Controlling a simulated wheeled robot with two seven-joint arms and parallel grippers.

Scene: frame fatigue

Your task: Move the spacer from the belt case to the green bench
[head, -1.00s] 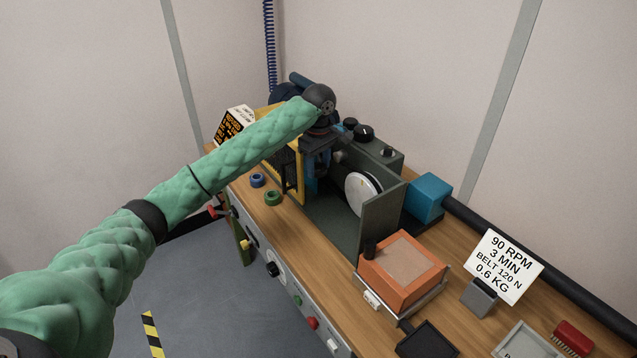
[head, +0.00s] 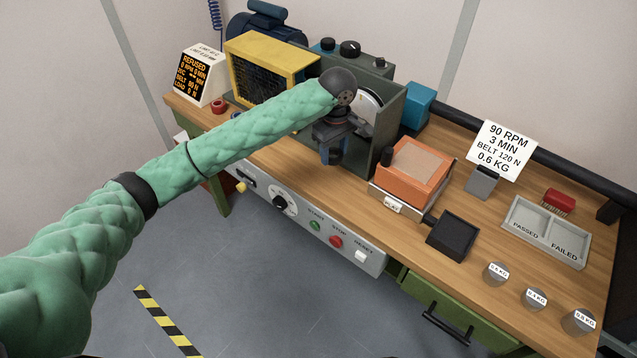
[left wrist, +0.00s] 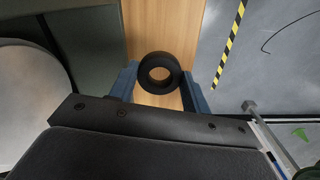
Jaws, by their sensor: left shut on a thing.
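The spacer is a black ring (left wrist: 160,73), held between the blue fingertips of my left gripper (left wrist: 160,80) in the left wrist view. In the head view my left gripper (head: 333,155) points down at the front of the dark green belt case (head: 391,118), and the ring cannot be made out there. Bare wood shows beneath the ring in the wrist view; I cannot tell the height of the gap. The green bench has a wooden top (head: 480,228). The white disc (head: 370,103) in the case is partly hidden by my wrist. My right gripper is not in view.
A yellow grille guard (head: 272,62) stands left of the case. An orange block (head: 414,165) and a black tray (head: 453,235) are to its right. Beyond lie a passed/failed tray (head: 545,232) and several weights. A red ring (head: 218,107) sits at the far left.

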